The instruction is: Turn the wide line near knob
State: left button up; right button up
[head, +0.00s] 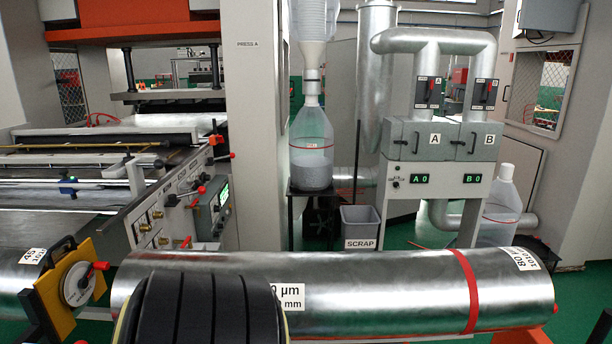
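The press line's side panel (185,190) runs along the left in the head view and carries several small round dials and knobs, one of them a dial (144,227) at its near end. Red-tipped levers stick out from it, one at its right end (201,189). The lettering on the panel is too small to read, so I cannot tell which knob is the wide line near one. A white dial with a red handle (79,283) sits on a yellow bracket (52,300) at lower left. Neither gripper is in view.
A large foil roll (370,290) lies across the front, partly hidden by a black ribbed shape at the bottom. A grey scrap bin (360,228), a pellet bottle (311,150) and an A/B duct unit (440,150) stand behind. Green floor shows between them.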

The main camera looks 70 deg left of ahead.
aim_at(204, 178)
jog(key=z, duration=0.15)
jog(key=i, duration=4.4)
jog(key=u, duration=3.1)
jog(key=i, duration=3.15)
jog(key=u, duration=2.2)
